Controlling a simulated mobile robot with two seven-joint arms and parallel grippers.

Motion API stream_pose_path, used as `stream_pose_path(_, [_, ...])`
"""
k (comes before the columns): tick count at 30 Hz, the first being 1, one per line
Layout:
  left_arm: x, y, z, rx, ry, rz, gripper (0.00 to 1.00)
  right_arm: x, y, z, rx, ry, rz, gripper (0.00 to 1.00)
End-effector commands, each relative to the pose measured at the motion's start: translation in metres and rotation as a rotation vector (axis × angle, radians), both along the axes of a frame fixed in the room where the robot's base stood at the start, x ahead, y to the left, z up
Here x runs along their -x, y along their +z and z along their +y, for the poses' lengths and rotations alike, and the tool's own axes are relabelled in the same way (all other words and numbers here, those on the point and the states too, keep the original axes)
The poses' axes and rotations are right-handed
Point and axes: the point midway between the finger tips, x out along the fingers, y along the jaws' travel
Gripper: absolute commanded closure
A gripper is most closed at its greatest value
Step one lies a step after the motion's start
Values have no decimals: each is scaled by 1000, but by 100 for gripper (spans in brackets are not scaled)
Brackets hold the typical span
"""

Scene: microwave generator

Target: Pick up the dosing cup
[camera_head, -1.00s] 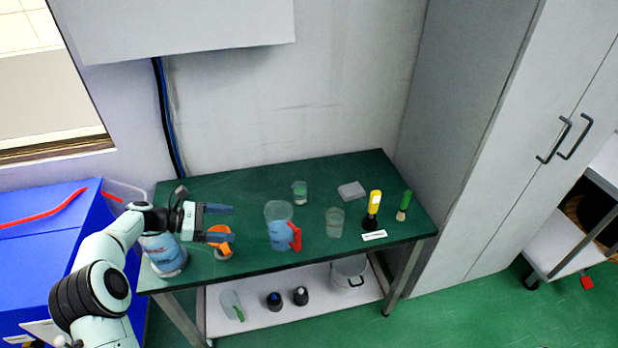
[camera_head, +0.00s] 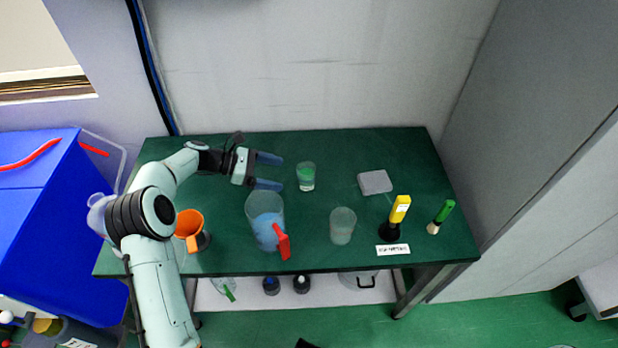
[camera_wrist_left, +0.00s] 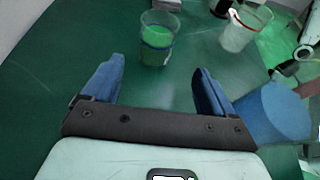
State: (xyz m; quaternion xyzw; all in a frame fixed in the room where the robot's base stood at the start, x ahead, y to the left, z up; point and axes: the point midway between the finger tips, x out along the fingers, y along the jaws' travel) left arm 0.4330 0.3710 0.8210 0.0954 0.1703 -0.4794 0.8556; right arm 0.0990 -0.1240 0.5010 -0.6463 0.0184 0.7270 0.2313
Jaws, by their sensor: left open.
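A small clear cup with green in it, which looks like the dosing cup (camera_head: 306,177), stands upright on the green table, back of the middle. In the left wrist view the cup (camera_wrist_left: 158,40) stands just beyond the fingertips, roughly centred between them. My left gripper (camera_head: 282,173) is open and empty, its blue fingers pointing right at the cup with a small gap. Both fingers also show in the left wrist view (camera_wrist_left: 159,68). My right gripper is not in view.
A clear jug (camera_head: 262,212) with a red handle stands just in front of my left gripper. The table's back edge is clear.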

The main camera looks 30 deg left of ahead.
Motion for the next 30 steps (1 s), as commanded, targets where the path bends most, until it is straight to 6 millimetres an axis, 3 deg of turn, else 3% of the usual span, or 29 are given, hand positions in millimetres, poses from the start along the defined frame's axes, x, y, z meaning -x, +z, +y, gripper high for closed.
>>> stream_pose_path(6, [-19,-15,-31,1,-2,0,14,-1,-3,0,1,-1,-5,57])
stream_pose_path(14, [-27,-22,-42,1,-1,0,14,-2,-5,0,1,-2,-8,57])
stream_pose_path(24, [-52,-43,-74,2,-1,1,14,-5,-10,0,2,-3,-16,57])
stream_pose_path(30, [-53,-43,-75,0,0,1,14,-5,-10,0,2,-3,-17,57])
